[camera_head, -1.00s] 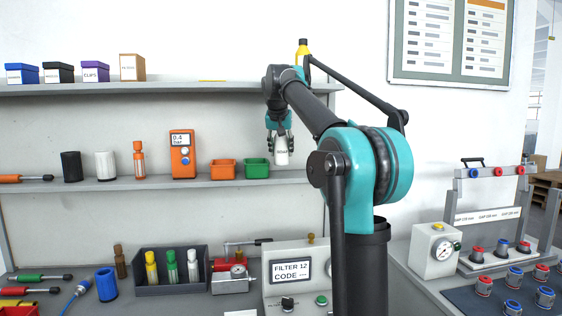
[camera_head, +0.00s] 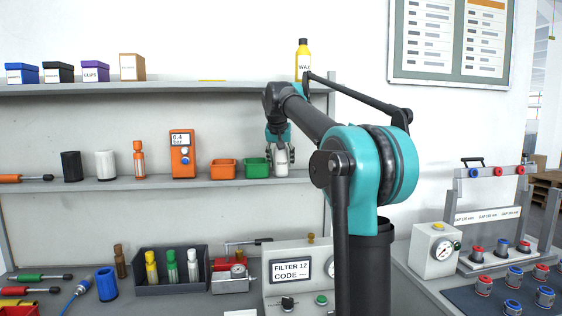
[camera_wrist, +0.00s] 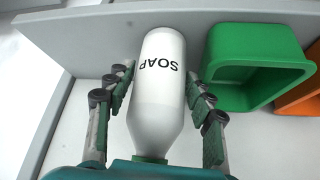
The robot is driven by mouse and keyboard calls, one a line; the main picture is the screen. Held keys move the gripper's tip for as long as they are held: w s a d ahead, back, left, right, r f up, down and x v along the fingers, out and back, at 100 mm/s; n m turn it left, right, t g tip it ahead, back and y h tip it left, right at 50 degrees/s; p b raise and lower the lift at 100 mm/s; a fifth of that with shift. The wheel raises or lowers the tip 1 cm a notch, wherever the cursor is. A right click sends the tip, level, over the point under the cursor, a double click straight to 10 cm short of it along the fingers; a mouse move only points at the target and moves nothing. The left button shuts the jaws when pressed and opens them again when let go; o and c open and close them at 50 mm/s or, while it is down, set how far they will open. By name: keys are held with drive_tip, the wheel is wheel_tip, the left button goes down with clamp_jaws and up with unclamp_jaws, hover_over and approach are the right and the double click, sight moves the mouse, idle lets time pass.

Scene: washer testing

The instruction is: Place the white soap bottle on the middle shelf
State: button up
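The white soap bottle (camera_head: 282,164), labelled SOAP, is upright at the middle shelf (camera_head: 225,182), right of the green bin. Its base looks to be on or just above the shelf surface; I cannot tell which. My gripper (camera_head: 280,152) comes down from above with its fingers on either side of the bottle.
The green bin (camera_head: 257,168) is close on the left, and the wrist view shows it beside the right finger (camera_wrist: 258,75). An orange bin (camera_head: 222,169) is further left. The upper shelf (camera_head: 150,88) is above, with a yellow wax bottle (camera_head: 304,60) near my arm.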

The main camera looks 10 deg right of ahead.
drive_tip(key=v, duration=1.2)
drive_tip(key=shift+r, duration=0.2)
drive_tip(key=shift+s, duration=0.1)
